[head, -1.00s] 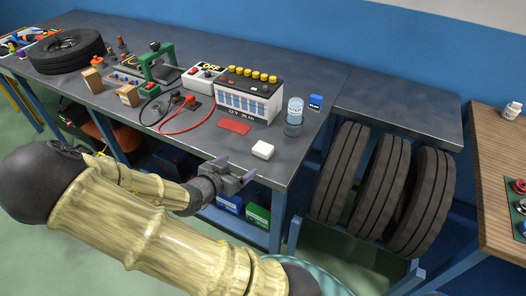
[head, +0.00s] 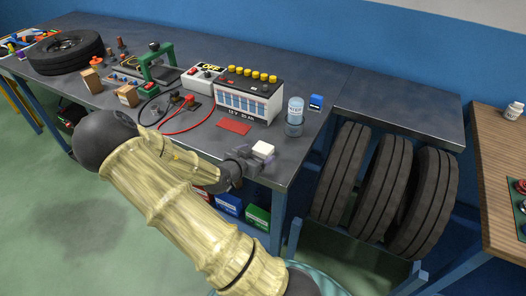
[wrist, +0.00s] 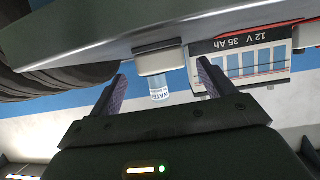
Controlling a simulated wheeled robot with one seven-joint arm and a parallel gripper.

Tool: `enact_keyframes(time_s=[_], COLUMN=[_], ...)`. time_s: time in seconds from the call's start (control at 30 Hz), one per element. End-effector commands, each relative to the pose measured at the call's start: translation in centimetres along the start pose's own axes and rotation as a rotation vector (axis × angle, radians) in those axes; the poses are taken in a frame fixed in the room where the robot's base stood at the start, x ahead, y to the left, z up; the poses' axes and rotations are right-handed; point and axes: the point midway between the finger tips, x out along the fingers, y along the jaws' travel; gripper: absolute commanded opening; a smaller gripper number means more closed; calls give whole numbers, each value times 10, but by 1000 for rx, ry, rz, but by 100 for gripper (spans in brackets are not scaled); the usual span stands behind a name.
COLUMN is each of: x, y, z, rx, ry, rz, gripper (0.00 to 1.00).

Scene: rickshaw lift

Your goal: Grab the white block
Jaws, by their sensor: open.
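The small white block (head: 263,149) sits near the front edge of the dark workbench (head: 325,110). My gripper (head: 257,156) is open at that edge, close in front of the block, its fingers pointing toward it. In the wrist view, which looks upside down, the white block (wrist: 160,61) shows between and just beyond the two fingertips (wrist: 163,72). No finger clearly touches it. The block's lower part is partly hidden by the gripper in the head view.
A water bottle (head: 294,117) stands behind the block, with a blue item (head: 316,102) beyond. A red card (head: 234,127) and a large battery (head: 248,97) lie to the left. Several tyres (head: 385,190) stand under the lower bench on the right.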

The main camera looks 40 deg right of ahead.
Motion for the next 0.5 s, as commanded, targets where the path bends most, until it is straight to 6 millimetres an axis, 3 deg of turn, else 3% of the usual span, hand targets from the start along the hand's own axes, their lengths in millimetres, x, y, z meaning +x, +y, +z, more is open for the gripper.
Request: enact_keyframes(time_s=[0.27,0.5], x=[3,35], y=[0,-1], z=[0,-3], rx=[0,0], ry=[0,1], rz=[1,4], gripper=[82,82])
